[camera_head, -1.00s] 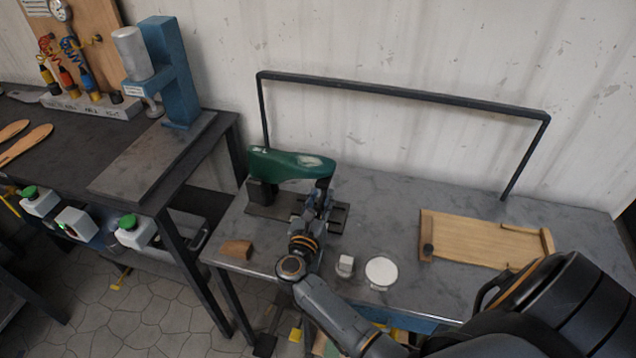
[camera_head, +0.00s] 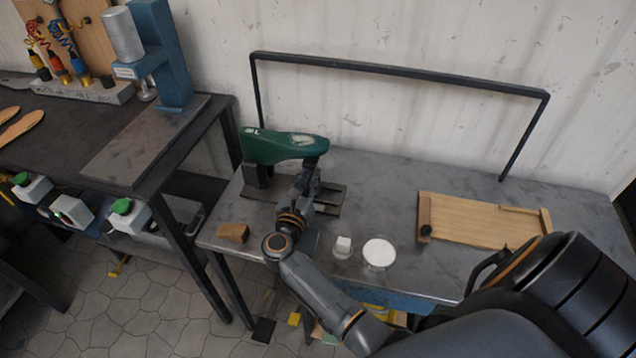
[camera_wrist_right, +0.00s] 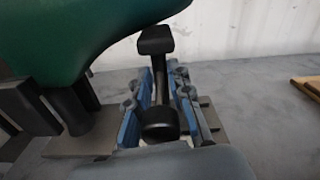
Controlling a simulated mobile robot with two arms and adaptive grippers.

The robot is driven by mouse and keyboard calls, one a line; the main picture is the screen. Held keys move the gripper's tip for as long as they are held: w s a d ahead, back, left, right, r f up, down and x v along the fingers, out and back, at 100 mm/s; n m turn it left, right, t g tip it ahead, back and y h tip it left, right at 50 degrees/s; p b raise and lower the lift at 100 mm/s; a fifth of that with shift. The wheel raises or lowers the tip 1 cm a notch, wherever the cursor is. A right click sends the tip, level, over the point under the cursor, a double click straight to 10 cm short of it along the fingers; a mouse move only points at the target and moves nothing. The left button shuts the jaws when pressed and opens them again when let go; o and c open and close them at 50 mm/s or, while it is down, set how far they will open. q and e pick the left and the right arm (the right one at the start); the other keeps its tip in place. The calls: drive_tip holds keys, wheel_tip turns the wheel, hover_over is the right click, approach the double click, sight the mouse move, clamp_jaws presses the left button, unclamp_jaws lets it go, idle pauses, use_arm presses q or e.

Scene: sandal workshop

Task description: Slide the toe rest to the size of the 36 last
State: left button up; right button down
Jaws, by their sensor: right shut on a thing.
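The green last (camera_head: 283,147) lies sole up on a dark stand, its heel end on a black post (camera_head: 258,175) at the left. It also fills the upper left of the right wrist view (camera_wrist_right: 60,35). The toe rest is a black post with a wide head (camera_wrist_right: 155,40) and a round knob (camera_wrist_right: 160,122), at the toe end of the last. My right gripper (camera_wrist_right: 158,100) is shut on the toe rest, its blue-lined fingers on either side of the post. In the head view the right gripper (camera_head: 306,178) hides most of the toe rest. My left gripper is not in view.
A wooden board (camera_head: 480,220) lies at the right. A black rail (camera_head: 400,80) stands behind. The back middle of the table is clear.

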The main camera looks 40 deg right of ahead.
drive_tip(key=shift+w+a+f, duration=0.1)
drive_tip(key=shift+w+a, duration=0.4)
drive_tip(key=shift+w, duration=0.15)
drive_tip(key=shift+w+a+r, duration=0.2)
drive_tip(key=shift+w, duration=0.05)
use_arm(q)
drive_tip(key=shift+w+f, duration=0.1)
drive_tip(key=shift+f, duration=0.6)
use_arm(e)
drive_tip(key=c, duration=1.5)
unclamp_jaws()
drive_tip(key=shift+o, duration=0.2)
drive_tip(key=shift+f, duration=0.1)
